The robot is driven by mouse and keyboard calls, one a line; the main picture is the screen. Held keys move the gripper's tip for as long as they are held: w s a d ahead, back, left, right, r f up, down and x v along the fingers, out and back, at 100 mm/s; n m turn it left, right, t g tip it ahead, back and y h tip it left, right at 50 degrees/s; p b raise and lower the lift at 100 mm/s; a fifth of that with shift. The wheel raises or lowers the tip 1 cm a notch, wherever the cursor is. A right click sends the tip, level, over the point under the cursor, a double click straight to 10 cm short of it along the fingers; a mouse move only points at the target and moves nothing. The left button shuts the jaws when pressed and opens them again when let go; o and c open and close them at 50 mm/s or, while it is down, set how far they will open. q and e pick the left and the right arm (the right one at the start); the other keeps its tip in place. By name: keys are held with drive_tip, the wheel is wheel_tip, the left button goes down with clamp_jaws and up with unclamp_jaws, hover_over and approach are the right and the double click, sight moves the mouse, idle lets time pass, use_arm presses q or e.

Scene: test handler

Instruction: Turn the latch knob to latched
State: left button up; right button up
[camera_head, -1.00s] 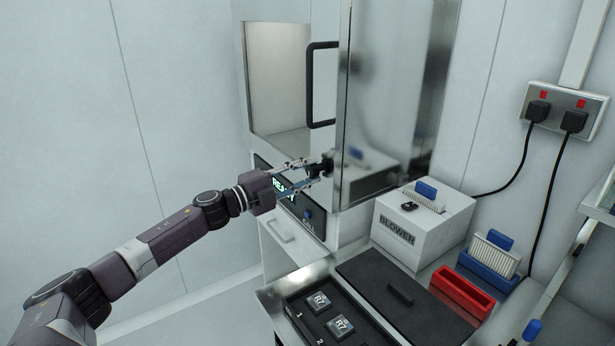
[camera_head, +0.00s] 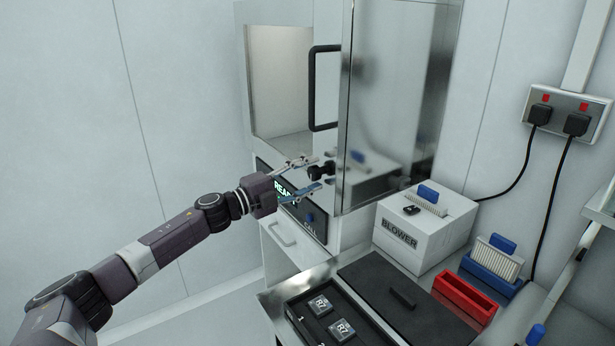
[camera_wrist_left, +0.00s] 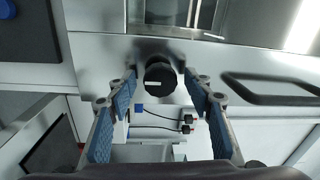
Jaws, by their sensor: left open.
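The black round latch knob (camera_head: 322,171) sits by the edge of the metal door (camera_head: 385,110). In the left wrist view the knob (camera_wrist_left: 160,78) has a white mark that points left. My left gripper (camera_head: 314,175) is open, with its fingertips close to the knob, one above and one below it in the head view. In the left wrist view the blue-padded fingers stand on either side of the knob with gaps between; I cannot tell whether the tips reach past its face. My right gripper is not in view.
A black door handle (camera_head: 326,88) stands left of the door edge. A lit panel (camera_head: 308,216) is below the gripper. The white blower box (camera_head: 425,228), a red bin (camera_head: 466,295) and a tray with marked blocks (camera_head: 290,300) are to the right and front.

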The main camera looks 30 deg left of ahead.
use_arm(q)
drive_tip(key=shift+s, duration=0.1)
drive_tip(key=r+v, duration=0.1)
drive_tip(key=v, duration=1)
drive_tip(key=shift+s+f, duration=0.4)
drive_tip(key=shift+f, duration=0.1)
drive_tip(key=shift+a, duration=0.1)
